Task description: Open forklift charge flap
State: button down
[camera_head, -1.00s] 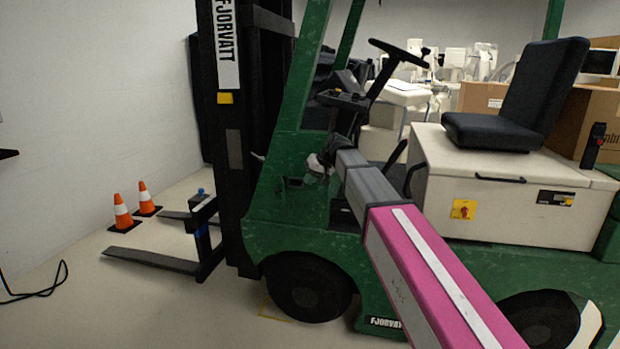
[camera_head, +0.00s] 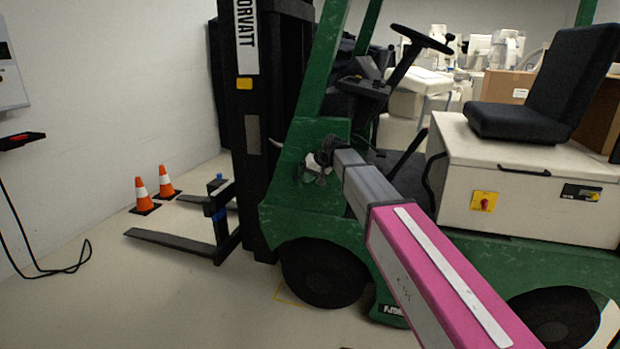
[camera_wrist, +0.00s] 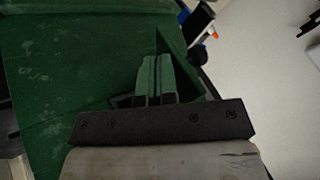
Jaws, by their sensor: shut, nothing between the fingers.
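The green forklift (camera_head: 290,205) stands ahead, with its mast at the left and seat at the right. My gripper (camera_head: 314,172) is at its green front body, below the steering wheel. In the wrist view my gripper (camera_wrist: 155,72) is shut and empty, its fingers side by side in front of the green body (camera_wrist: 60,70). A dark green angled panel (camera_wrist: 178,45) lies just beyond and right of the fingers, beside a dark-edged recess. It may be the charge flap standing partly out; I cannot tell its angle or whether the fingers touch it.
The black mast (camera_head: 250,130) and forks (camera_head: 175,244) stand left of my gripper. Two orange cones (camera_head: 141,194) are behind the forks. A wall box (camera_head: 10,80) with a hanging black cable is at the far left. The floor between there and the forks is clear.

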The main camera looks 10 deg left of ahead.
aim_at(295, 179)
jog(key=shift+s+a, duration=0.1)
jog(key=a+m+t, duration=0.1)
jog(key=s+a+m+t+h, duration=0.1)
jog(key=m, duration=0.1)
jog(key=a+m, duration=0.1)
jog(key=a, duration=0.1)
jog(key=shift+s+m+t+h, duration=0.25)
jog(key=shift+m+t+h, duration=0.05)
jog(key=shift+m+t, duration=0.1)
jog(key=shift+w+a+m+t+h, duration=0.2)
jog(key=shift+a+m+t+h, duration=0.15)
jog(key=shift+a+m, duration=0.75)
jog(key=shift+w+a+m+t+h, duration=0.15)
jog(key=shift+a+m+t+h, duration=0.3)
jog(key=shift+a, duration=1.15)
